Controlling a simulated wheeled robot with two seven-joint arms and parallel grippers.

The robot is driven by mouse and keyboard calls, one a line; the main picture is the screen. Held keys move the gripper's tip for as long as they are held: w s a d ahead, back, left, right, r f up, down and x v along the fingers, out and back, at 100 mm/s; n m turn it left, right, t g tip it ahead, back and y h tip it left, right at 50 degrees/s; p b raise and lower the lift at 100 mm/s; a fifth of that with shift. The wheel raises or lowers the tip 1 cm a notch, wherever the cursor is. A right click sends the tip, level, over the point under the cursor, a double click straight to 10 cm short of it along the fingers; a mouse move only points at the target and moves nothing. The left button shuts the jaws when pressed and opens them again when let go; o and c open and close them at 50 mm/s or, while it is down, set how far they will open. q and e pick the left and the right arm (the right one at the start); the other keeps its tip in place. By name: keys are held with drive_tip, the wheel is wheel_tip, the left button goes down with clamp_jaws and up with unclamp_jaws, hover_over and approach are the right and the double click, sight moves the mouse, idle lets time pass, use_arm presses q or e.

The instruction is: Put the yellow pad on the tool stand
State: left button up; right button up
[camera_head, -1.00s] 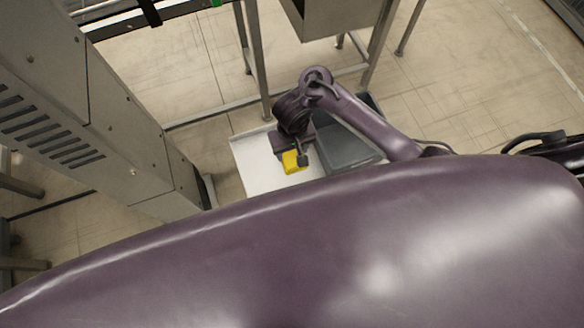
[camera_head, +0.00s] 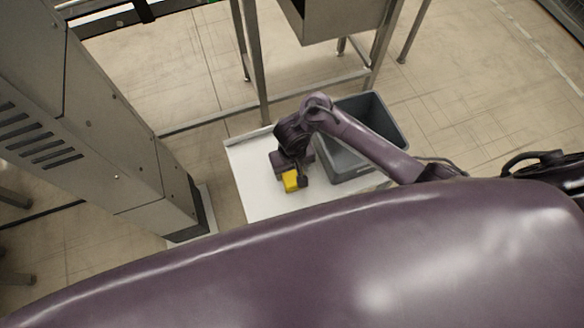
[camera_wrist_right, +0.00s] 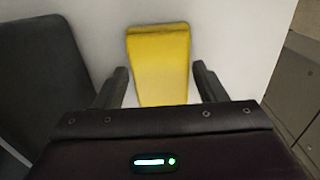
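The yellow pad (camera_head: 290,181) shows at my right gripper, over a flat white surface (camera_head: 252,172). In the right wrist view the yellow pad (camera_wrist_right: 158,65) is upright in the picture, between the two dark fingers of my right gripper (camera_wrist_right: 160,84). The fingers are apart, with a gap on each side of the pad. In the head view my right gripper (camera_head: 292,180) points down and partly covers the pad. Whether the pad touches the white surface is hard to tell. I cannot tell whether this white surface is the tool stand. My left gripper is out of view.
A grey metal cabinet (camera_head: 110,140) stands at the left. A metal-legged frame (camera_head: 255,70) is behind. Bare floor (camera_head: 470,100) lies at the right.

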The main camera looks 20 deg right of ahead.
sight(292, 172)
drive_tip(key=shift+o, duration=1.1)
drive_tip(key=shift+w, duration=0.1)
wheel_tip(292, 172, up, 12)
drive_tip(key=p, duration=1)
